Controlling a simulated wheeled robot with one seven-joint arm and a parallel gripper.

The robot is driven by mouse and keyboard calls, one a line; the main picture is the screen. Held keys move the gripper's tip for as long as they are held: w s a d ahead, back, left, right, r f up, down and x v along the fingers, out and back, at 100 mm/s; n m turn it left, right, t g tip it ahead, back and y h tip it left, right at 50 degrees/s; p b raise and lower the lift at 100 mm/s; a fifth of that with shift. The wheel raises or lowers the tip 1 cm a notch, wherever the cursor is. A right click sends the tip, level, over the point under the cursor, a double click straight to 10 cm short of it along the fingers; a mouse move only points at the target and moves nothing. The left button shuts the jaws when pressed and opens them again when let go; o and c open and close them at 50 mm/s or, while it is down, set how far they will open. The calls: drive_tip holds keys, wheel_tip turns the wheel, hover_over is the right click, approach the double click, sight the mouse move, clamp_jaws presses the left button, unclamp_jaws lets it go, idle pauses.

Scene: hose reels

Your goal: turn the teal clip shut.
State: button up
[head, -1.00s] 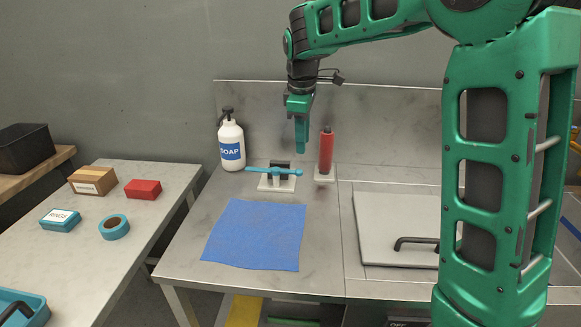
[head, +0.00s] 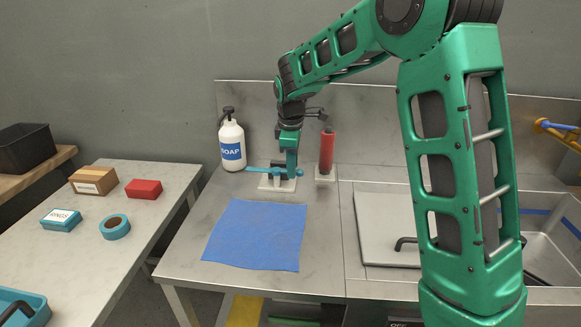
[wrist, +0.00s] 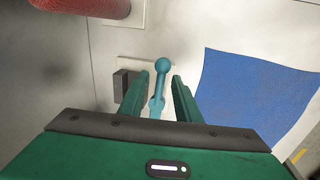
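The teal clip (head: 256,170) is a thin bar with a round knob at one end. It lies crosswise over a white base plate (head: 270,185) with a dark block, on the steel counter. My gripper (head: 291,170) points down at the clip's right part, near the knob, and hides some of it. In the wrist view the clip's bar and knob (wrist: 162,66) show between the two fingers of my gripper (wrist: 158,92), with gaps on both sides. The gripper is open. The dark block (wrist: 121,86) is just left of the left finger. The bar's far end is hidden by my gripper.
A red cylinder (head: 327,153) stands on its own plate just right of the clip. A white soap bottle (head: 232,145) stands behind and left. A blue cloth (head: 255,235) lies flat in front. A grey board (head: 385,225) with a black handle lies to the right.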

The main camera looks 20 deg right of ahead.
drive_tip(key=shift+f, duration=0.15)
drive_tip(key=shift+c, duration=0.2)
clamp_jaws()
